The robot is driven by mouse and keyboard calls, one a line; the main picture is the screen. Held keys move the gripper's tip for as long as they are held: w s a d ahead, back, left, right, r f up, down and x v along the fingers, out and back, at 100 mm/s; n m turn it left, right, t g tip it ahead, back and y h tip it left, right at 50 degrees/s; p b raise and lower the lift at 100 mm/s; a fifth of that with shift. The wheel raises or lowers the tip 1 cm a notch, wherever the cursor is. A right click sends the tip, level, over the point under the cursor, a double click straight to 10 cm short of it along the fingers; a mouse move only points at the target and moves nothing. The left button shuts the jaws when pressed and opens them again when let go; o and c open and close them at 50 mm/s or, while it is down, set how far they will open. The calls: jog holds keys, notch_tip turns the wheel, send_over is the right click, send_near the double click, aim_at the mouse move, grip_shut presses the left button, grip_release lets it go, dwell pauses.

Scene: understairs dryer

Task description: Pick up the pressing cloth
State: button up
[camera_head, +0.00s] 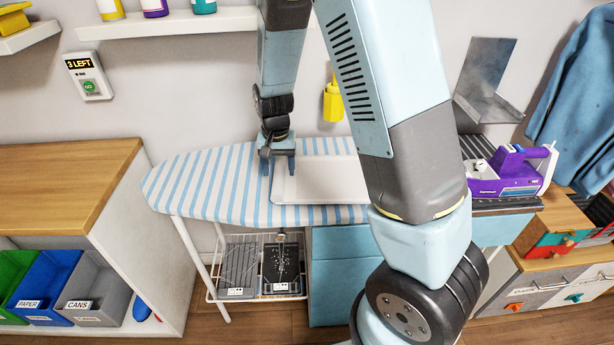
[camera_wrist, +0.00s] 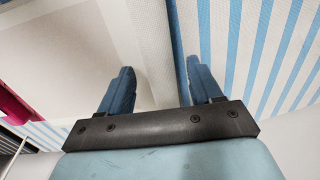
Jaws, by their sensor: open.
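The pressing cloth appears to be the pale, flat piece (camera_head: 318,186) lying on the blue-and-white striped ironing board (camera_head: 205,185); my arm hides its right part. In the wrist view the pale cloth (camera_wrist: 75,55) fills the left side, and its edge runs between my fingers. My gripper (camera_head: 278,168) points down at the cloth's left edge. It is open, with nothing held between its fingers (camera_wrist: 158,90). One finger is over the pale piece and the other over the stripes. Whether the fingertips touch anything, I cannot tell.
A purple iron (camera_head: 505,175) stands at the board's right end. A wooden-topped cabinet (camera_head: 70,180) with sorting bins is at the left. A wire rack (camera_head: 262,265) hangs below the board. A yellow bottle (camera_head: 333,103) hangs on the wall behind. The board's left end is clear.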

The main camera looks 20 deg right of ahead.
jog(key=shift+f, duration=0.55)
jog(key=shift+c, duration=0.3)
jog(key=c, duration=1.1)
jog(key=shift+r, duration=0.15)
